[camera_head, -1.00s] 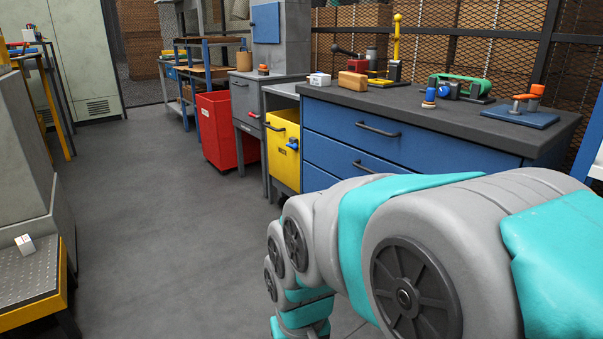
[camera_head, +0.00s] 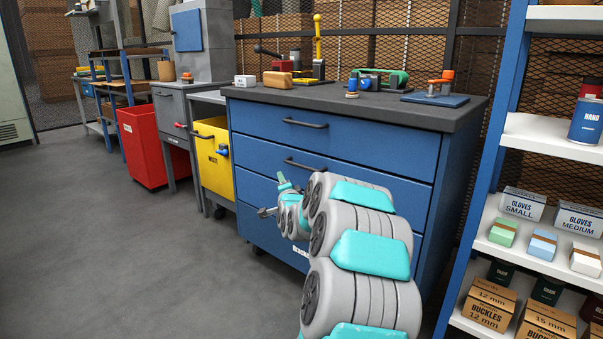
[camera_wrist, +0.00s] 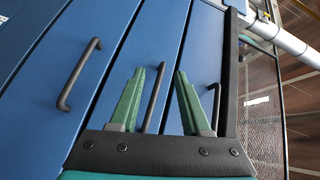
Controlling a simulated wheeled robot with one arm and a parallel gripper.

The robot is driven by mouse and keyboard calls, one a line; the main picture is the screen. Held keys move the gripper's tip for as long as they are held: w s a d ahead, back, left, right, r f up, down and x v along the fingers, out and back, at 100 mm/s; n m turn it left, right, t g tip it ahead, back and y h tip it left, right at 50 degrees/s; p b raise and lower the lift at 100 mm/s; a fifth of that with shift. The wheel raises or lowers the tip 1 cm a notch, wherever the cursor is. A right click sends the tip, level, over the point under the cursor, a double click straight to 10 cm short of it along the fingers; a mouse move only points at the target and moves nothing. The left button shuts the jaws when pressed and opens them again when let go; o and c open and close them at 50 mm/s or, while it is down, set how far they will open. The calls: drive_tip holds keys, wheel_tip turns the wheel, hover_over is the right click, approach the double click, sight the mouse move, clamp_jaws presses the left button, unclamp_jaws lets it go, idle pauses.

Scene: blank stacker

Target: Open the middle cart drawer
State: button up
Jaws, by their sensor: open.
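The blue cart (camera_head: 335,170) stands ahead with its drawers stacked one above another, all looking closed. The middle drawer's black bar handle (camera_head: 305,164) shows in the head view just above my gripper (camera_head: 285,186). In the sideways wrist view, the middle drawer's handle (camera_wrist: 154,92) appears between the two green fingers of my gripper (camera_wrist: 168,75). My gripper is open and empty; I cannot tell whether the fingers reach around the handle. The top drawer's handle (camera_head: 305,124) also shows, and the lower drawer's handle (camera_wrist: 78,75) is left of the fingers.
The dark cart top (camera_head: 340,98) holds a tan block (camera_head: 278,79), a small white box (camera_head: 245,81) and several clamps. A yellow bin (camera_head: 214,160) and a red bin (camera_head: 150,147) stand left. A stocked shelf rack (camera_head: 555,140) stands right. The floor at left is clear.

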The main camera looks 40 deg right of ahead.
sight(302, 167)
drive_tip(key=s+d+m+h, duration=0.1)
drive_tip(key=d+m+h, duration=0.2)
drive_tip(key=d, duration=0.5)
drive_tip(key=shift+t, duration=0.4)
drive_tip(key=shift+x, duration=3.5)
drive_tip(key=shift+w+a+r, duration=0.1)
drive_tip(key=shift+a, duration=0.1)
drive_tip(key=shift+c, duration=0.2)
clamp_jaws()
